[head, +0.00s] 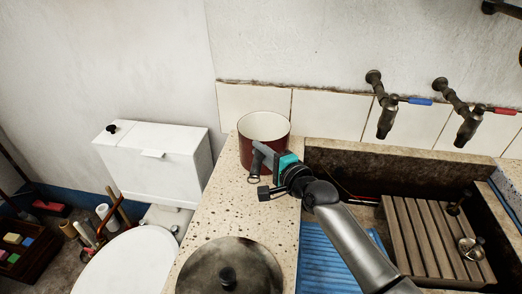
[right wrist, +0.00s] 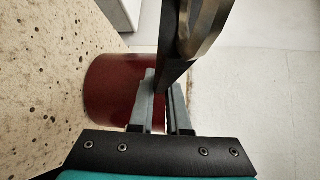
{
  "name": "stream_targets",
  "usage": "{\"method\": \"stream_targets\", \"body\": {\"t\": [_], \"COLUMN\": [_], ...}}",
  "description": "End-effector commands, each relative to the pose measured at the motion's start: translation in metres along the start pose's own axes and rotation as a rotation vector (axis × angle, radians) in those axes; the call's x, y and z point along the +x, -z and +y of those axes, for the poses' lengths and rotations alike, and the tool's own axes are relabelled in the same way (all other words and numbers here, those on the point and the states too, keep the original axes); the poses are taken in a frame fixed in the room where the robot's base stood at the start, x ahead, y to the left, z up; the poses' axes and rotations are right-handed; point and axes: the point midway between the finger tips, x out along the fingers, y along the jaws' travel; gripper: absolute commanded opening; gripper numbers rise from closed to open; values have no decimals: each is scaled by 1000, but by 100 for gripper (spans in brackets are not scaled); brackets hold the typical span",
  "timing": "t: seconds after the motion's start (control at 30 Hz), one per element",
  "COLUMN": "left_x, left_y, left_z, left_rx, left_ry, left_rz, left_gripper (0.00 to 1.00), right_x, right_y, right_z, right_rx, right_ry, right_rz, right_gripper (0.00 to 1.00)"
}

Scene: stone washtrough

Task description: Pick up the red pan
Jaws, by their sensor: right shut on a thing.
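The red pan (head: 246,150), dark red outside and cream inside, stands upright on the speckled stone counter near the tiled wall. It also shows in the right wrist view (right wrist: 110,88), behind the fingers. Its dark handle (head: 256,162) points toward the front of the counter. My right gripper (head: 268,160) reaches in from the right and is shut on this handle. In the right wrist view, the two grey fingers (right wrist: 163,105) close on either side of the dark handle. My left gripper is not in view.
A round dark lid (head: 228,272) with a knob lies at the counter's front. Right of the pan is the stone trough (head: 340,158) with a slatted wooden rack (head: 432,238) and a blue ribbed board (head: 335,258). Two taps (head: 386,115) stick out above. A white toilet cistern (head: 155,165) stands left.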

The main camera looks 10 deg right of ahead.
Motion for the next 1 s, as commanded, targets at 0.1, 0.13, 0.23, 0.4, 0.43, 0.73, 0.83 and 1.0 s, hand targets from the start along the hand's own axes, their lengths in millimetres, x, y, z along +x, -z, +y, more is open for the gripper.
{"method": "stream_targets", "body": {"t": [0.1, 0.13, 0.23, 0.4, 0.43, 0.73, 0.83, 1.0], "left_x": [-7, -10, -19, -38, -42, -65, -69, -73], "left_y": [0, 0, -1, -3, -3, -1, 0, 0], "left_z": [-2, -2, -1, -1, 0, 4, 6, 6], "left_rx": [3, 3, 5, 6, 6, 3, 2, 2], "left_ry": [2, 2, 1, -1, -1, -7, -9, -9], "left_rz": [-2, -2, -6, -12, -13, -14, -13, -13], "left_gripper": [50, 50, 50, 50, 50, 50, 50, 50], "right_x": [-1, -2, -4, -11, -12, -22, -24, -26], "right_y": [-2, -2, -4, -10, -10, -18, -20, -22], "right_z": [-18, -23, -42, -86, -95, -165, -179, -193], "right_rx": [-2, -2, -2, -3, -3, -3, -4, -2], "right_ry": [14, 15, 16, 18, 20, 17, 15, 14], "right_rz": [1, 1, 1, 0, 1, 0, 0, 0], "right_gripper": [0, 0, 0, 0, 0, 0, 0, 0]}}
